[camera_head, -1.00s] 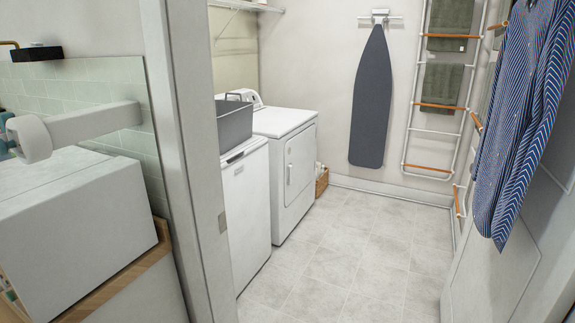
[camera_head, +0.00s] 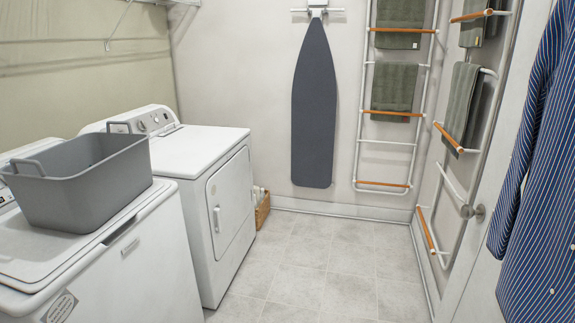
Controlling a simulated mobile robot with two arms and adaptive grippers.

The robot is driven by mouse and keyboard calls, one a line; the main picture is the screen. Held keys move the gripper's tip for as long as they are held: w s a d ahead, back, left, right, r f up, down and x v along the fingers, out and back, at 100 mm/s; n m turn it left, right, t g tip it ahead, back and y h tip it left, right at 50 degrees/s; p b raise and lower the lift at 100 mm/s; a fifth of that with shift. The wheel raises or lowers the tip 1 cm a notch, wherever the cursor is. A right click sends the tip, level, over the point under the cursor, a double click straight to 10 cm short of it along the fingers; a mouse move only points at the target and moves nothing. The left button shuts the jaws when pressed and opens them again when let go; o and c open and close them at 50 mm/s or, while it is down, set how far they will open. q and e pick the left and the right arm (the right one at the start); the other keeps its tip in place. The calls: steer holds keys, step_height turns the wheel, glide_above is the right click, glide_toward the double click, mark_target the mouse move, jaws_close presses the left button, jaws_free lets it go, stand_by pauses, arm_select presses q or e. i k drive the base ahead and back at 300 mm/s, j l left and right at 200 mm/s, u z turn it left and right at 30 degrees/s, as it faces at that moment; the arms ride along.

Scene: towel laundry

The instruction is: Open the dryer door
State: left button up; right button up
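The dryer (camera_head: 198,165) is the white machine behind the nearer washer, with a control panel and knob at its back. Its door (camera_head: 229,204) is on the front face, turned toward the open floor, and looks shut. A white vertical handle (camera_head: 217,219) sits on the door's near side. Neither of my grippers shows in the head view.
A grey basket (camera_head: 78,185) stands on the white top-loading washer (camera_head: 120,262) at left. Clear tiled floor (camera_head: 320,265) lies before the dryer. An ironing board (camera_head: 313,110) hangs on the back wall. Towel racks (camera_head: 384,143) and a striped shirt (camera_head: 545,190) are at right.

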mark_target(228, 196)
steer(key=i+u, duration=0.15)
steer(key=i, duration=0.35)
steer(key=i+u, duration=0.15)
steer(key=i, duration=0.3)
steer(key=i+l+u, duration=0.1)
steer(key=i, duration=0.4)
steer(key=i+l+u, duration=0.15)
steer(key=i, duration=0.3)
steer(key=l, duration=0.1)
